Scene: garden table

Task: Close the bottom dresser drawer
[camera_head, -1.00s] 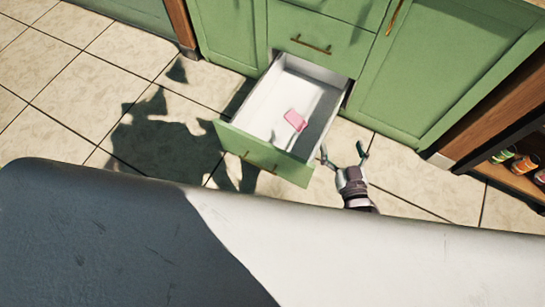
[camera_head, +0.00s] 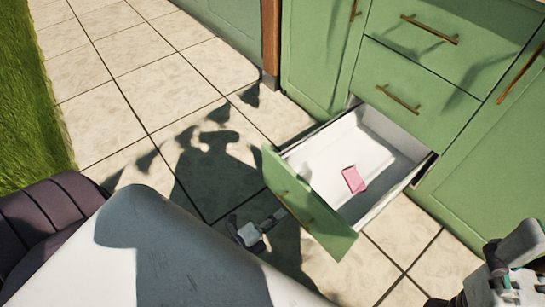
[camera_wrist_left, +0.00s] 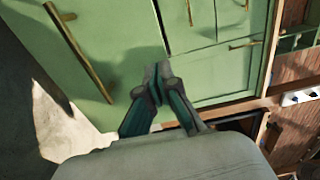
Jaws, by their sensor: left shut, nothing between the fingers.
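The bottom dresser drawer (camera_head: 310,217) is pulled out, with its green front and long handle turned toward me. A pink item (camera_head: 353,180) lies inside its white interior. My left gripper (camera_head: 268,221) is shut and empty, low in front of the drawer front. In the left wrist view its closed fingers (camera_wrist_left: 157,75) point toward green panels, with a long handle to their left; whether they touch a panel I cannot tell. My right gripper (camera_head: 492,262) is partly in view at the lower right, beside the dresser; its fingers are not clear.
The green dresser (camera_head: 420,65) has closed drawers and doors with handles above and beside the open one. A light table (camera_head: 150,250) covers the lower left. A dark chair (camera_head: 45,215) stands at its left. Tiled floor lies open to the left.

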